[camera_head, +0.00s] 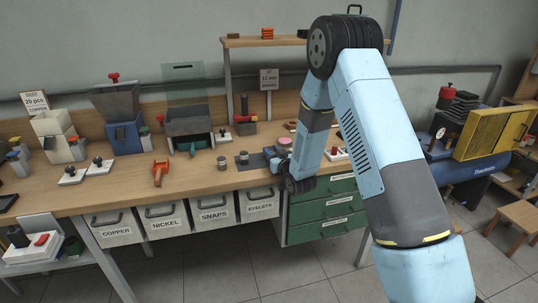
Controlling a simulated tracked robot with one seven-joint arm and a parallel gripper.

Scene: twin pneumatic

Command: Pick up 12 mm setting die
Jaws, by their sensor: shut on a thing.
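My gripper (273,160) is at the front of the wooden bench, low over the right part of a dark mat (256,162). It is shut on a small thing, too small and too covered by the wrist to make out. Two small grey metal cylinders, looking like setting dies, stand left of my gripper: one on the wood (222,163) and one at the mat's left edge (244,158). I cannot read a size on either. A sign reading 12 mm (269,79) stands at the back of the bench.
A pink-topped round piece (284,142) stands just behind my gripper. An orange tool (160,172) and a grey bin (190,124) are to the left. Labelled drawers (212,208) hang under the front edge. My arm covers the bench's right part.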

